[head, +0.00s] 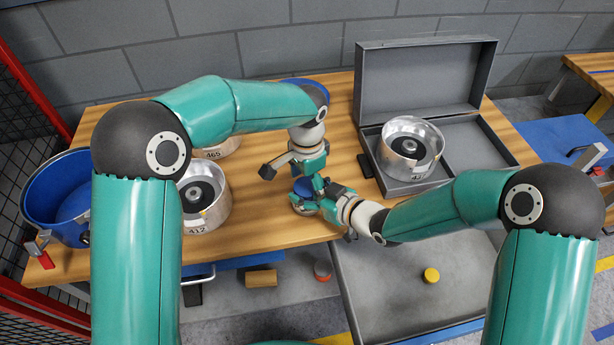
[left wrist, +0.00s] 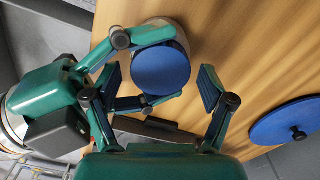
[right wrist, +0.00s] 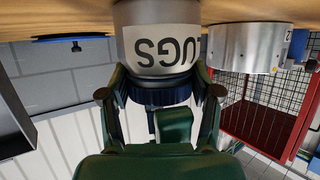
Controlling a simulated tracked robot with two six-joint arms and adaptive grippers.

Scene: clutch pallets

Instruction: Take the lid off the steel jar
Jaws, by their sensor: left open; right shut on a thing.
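The steel jar (head: 300,209) stands on the wooden table near its front edge, mostly hidden by my grippers in the head view. Its blue lid (left wrist: 162,70) is on it. In the right wrist view the jar (right wrist: 165,45) is upside down in the picture, with a label reading "LUGS". My right gripper (head: 318,191) is shut on the jar's body from the side, also seen in the right wrist view (right wrist: 163,92). My left gripper (left wrist: 160,80) is open above the lid, with a finger either side and gaps to it. It also shows in the head view (head: 305,172).
A larger blue disc with a knob (left wrist: 290,122) lies farther back on the table. Steel housings (head: 203,215) stand left, and another (head: 408,135) sits in the open grey case (head: 455,135). A blue pot (head: 65,190) is far left. A grey tray (head: 390,310) lies below in front.

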